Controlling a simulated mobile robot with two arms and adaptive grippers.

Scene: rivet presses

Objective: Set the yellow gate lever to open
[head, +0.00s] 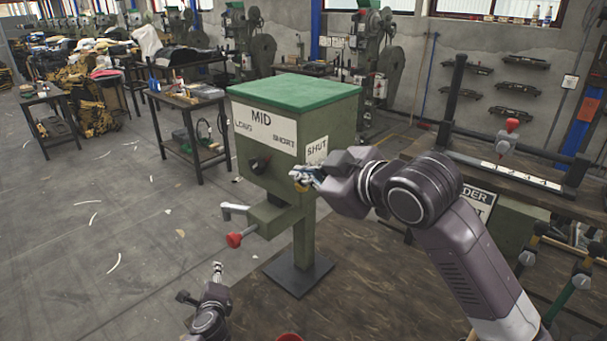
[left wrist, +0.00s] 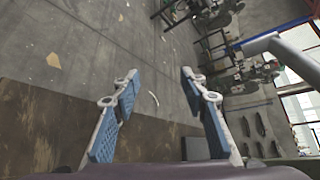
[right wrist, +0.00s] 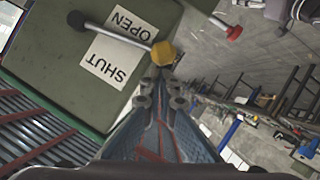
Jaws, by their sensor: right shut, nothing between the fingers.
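The yellow gate lever shows in the right wrist view as a metal rod with a yellow knob (right wrist: 163,53). Its rod crosses the white plate (right wrist: 118,47) between the words OPEN and SHUT, and the knob lies off the plate's edge. In the head view the plate's word SHUT (head: 316,150) shows on the green box (head: 268,150). My right gripper (right wrist: 158,85) is shut and empty, its fingertips close to the knob; contact is unclear. In the head view it (head: 303,175) hides much of the lever. My left gripper (left wrist: 158,78) is open and empty, low and left of the box.
A red-knobbed lever (head: 234,240) sticks out below the box at the left. The box stands on a post with a dark base plate (head: 298,270). A workbench (head: 500,176) is at the right, and side tables (head: 190,125) stand behind.

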